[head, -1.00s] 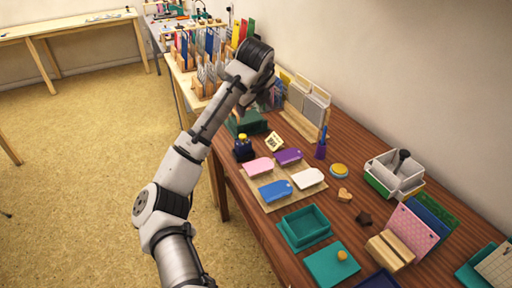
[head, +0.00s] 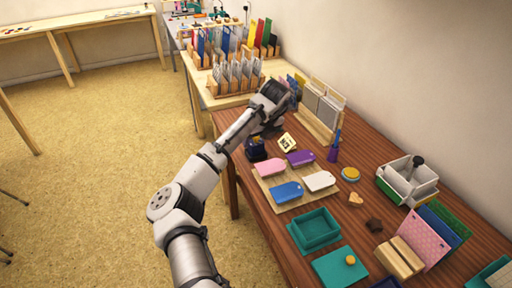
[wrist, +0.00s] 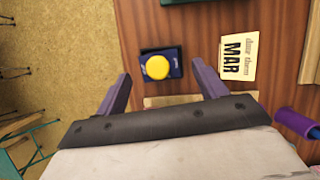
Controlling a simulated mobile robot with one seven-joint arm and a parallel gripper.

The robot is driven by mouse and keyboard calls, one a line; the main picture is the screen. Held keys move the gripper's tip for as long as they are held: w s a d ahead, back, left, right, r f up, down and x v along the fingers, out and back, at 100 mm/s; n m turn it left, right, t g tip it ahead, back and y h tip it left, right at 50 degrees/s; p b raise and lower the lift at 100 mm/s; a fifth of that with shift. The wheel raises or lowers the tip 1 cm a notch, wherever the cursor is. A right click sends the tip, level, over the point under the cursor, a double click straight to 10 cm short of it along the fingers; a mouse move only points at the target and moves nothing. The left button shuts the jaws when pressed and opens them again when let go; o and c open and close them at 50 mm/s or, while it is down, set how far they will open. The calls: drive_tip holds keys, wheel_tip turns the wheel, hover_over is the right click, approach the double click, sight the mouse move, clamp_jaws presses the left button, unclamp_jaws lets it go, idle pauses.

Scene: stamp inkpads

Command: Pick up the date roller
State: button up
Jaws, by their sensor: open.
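A dark blue block with a round yellow knob (head: 254,151) stands near the table's left edge; a card beside it reads "date them MAR", so I take it for the date roller. In the wrist view, its yellow knob (wrist: 157,67) shows between my two fingertips. My gripper (wrist: 161,77) is open and empty. The fingers lie either side of the knob in the picture; I cannot tell how far above it they are.
The card (wrist: 238,58) lies close right of the block. A board (head: 262,180) with several coloured tags lies in front. Bare wooden table (wrist: 194,28) surrounds the block.

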sight(256, 142)
drive_tip(key=shift+p+x, duration=0.3)
drive_tip(key=shift+x, duration=1.6)
drive_tip(key=shift+w+r, duration=0.1)
drive_tip(key=c, duration=1.3)
drive_tip(key=shift+o, duration=0.2)
drive_tip(key=shift+r, duration=0.1)
wheel_tip(256, 142, up, 20)
drive_tip(key=b, duration=0.2)
